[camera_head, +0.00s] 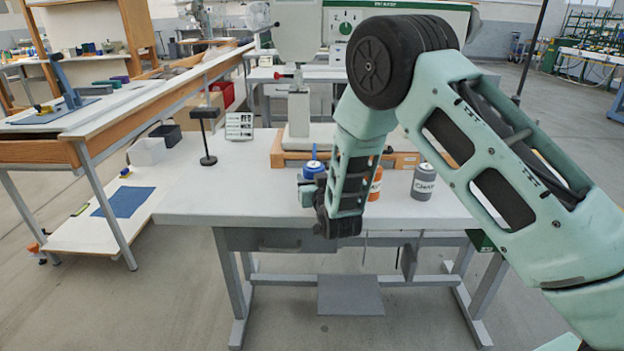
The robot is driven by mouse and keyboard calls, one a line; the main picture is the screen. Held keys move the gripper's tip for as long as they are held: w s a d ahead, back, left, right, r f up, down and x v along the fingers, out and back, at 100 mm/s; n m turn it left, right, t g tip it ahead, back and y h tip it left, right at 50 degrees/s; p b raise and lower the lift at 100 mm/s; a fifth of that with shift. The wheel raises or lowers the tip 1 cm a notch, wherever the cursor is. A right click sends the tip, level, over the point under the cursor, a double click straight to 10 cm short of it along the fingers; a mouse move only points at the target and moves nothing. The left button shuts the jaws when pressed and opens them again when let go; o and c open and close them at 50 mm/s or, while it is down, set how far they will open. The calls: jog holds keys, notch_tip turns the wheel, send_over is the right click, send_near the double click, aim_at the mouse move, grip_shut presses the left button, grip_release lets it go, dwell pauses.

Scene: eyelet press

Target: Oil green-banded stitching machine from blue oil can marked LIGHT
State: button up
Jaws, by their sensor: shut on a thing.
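The stitching machine (405,10), white with a green band along its top arm, stands at the back of the grey-white table. My gripper (307,190) is low over the table's front half, mostly hidden behind my own arm link. It is shut on the blue oil can (313,168), whose blue top shows above the fingers. The can's label is hidden, and I cannot tell whether its base touches the table. An orange can (376,184) stands just right of my arm, partly covered. A grey can (423,182) with dark lettering stands further right.
A wooden base (405,160) lies under the machine. A black stand (207,140) and a small labelled card (239,126) are on the table's left. A long wood-edged bench (40,152) runs along the left. The table's (215,190) front left is clear.

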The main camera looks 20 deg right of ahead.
aim_at(314, 165)
jog(key=shift+r, duration=0.1)
dwell(0.3)
jog(key=shift+r+p, duration=1.75)
jog(key=shift+r, duration=1.25)
jog(key=shift+f, duration=0.1)
